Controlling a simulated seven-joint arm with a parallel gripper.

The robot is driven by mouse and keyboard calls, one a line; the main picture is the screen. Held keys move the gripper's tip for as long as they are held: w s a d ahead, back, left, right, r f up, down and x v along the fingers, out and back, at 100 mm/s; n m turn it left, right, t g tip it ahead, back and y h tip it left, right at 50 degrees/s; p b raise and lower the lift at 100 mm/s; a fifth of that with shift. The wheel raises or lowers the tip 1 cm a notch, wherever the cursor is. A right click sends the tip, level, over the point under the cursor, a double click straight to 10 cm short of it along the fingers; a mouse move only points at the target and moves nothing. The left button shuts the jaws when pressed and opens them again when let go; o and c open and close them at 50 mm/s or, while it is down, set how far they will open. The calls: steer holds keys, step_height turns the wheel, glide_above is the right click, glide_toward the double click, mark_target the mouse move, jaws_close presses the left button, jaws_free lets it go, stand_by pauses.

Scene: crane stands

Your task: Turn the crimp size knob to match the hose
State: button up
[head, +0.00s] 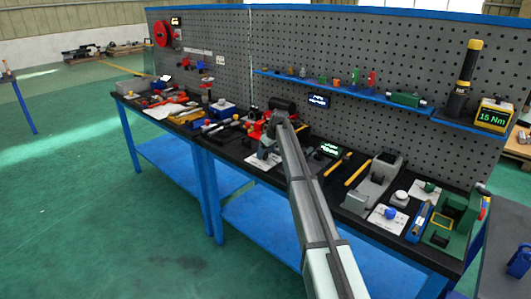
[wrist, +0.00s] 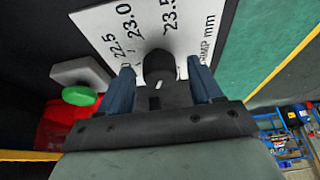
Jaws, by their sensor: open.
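The crimp size knob (wrist: 160,66) is dark and round, with a short white mark, and sits on a white scale plate (wrist: 104,26) in the wrist view. The plate reads 22.5, 23.0, 23.5 and "CRIMP mm". My gripper (wrist: 161,78) is open, its two blue fingers on either side of the knob; I cannot tell whether they touch it. Part of the dial is hidden behind the knob and gripper. In the head view my gripper (head: 270,143) is over the white plate (head: 262,167) at the bench's front edge, and the knob is hidden. I cannot make out the hose.
A green button (wrist: 80,95) on a grey box and a red part (wrist: 58,125) lie left of the knob. In the head view, red equipment (head: 256,130) stands behind my gripper. A small display (head: 328,150) and yellow-handled tools (head: 357,173) lie to the right.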

steer(key=shift+c, duration=0.4)
steer(key=c, duration=1)
steer(key=m+t+h, duration=0.1)
steer(key=m, duration=0.2)
steer(key=shift+s+a+m, duration=0.1)
steer(key=shift+s+m, duration=0.05)
steer(key=shift+m, duration=0.25)
steer(key=m+h, duration=0.2)
steer(key=m, duration=0.2)
steer(key=shift+a+m, duration=0.1)
steer(key=shift+m, duration=0.3)
